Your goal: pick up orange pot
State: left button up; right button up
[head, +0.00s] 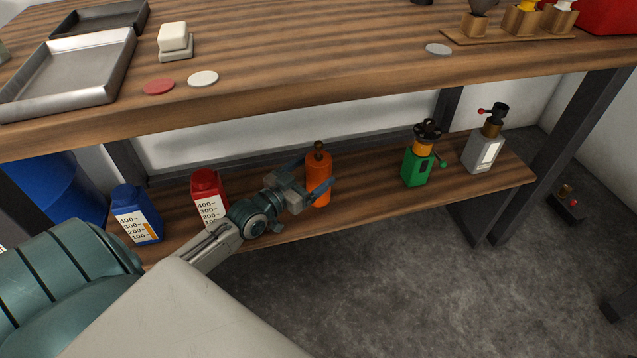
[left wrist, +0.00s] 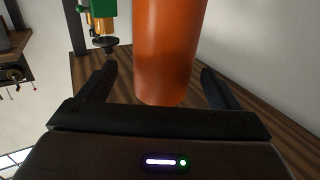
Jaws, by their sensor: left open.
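The orange pot (head: 319,173), a tall cylinder with a dark knob on top, stands upright on the lower wooden shelf. My left gripper (head: 314,182) is at the pot, its fingers open, one on each side of it. In the left wrist view the orange pot (left wrist: 170,50) fills the middle between the two dark fingertips of the gripper (left wrist: 160,88). I see gaps on both sides there, so the fingers look apart from it. My right gripper is not in view.
A red bottle (head: 205,190) and a blue bottle (head: 136,215) stand left of the pot on the shelf (head: 370,205). A green device (head: 416,168) and a grey device (head: 482,153) stand to the right. The wooden tabletop (head: 320,60) overhangs the shelf.

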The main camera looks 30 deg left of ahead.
pick_arm(q)
jog(key=w+b, duration=0.2)
jog(key=w, duration=0.1)
jog(key=w+f, duration=0.1)
jog(key=shift+w+d+b, duration=0.2)
jog(key=shift+d+b, duration=0.05)
jog(key=shift+b, duration=0.15)
jog(key=shift+w+d+r, duration=0.1)
jog(key=shift+w+r, duration=0.1)
jog(key=shift+w, duration=0.05)
jog(key=shift+r, duration=0.1)
jog(key=c, duration=1.6)
